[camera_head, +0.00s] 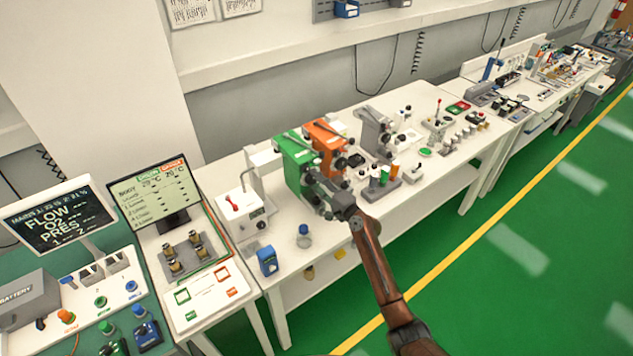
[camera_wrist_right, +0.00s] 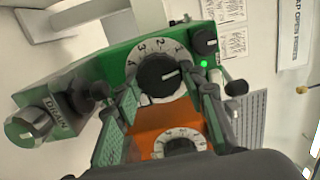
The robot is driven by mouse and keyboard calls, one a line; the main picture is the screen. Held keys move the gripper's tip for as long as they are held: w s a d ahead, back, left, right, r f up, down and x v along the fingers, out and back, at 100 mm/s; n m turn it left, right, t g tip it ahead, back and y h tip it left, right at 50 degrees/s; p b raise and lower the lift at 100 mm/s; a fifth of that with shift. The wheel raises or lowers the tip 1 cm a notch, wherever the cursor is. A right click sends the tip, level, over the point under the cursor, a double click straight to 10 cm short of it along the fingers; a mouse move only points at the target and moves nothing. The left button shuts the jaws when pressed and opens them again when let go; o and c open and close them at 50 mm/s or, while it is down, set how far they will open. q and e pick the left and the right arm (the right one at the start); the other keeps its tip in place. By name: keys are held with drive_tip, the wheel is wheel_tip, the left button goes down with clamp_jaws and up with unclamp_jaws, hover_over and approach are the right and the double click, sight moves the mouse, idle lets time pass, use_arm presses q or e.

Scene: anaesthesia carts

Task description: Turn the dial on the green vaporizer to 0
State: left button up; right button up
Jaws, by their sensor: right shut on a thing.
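The green vaporizer (camera_head: 293,150) stands on the white bench, beside an orange one. The pointer line points to the right in that picture. My right gripper (camera_head: 322,196) is at the front of the green vaporizer. In the wrist view the fingers of my right gripper (camera_wrist_right: 166,88) sit either side of the dial, shut on it. The head view hides the dial behind the gripper. My left gripper is not in view.
The orange vaporizer (camera_head: 325,138) and a grey one (camera_head: 372,133) stand close to the right. A small white device (camera_head: 240,210) is to the left. A blue-capped jar (camera_head: 304,236) and a blue device (camera_head: 267,261) are near the front edge. The green floor is clear.

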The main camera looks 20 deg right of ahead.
drive_tip(key=o, duration=1.2)
drive_tip(key=shift+c, duration=0.2)
drive_tip(key=v, duration=1.2)
drive_tip(key=shift+d+f, duration=0.1)
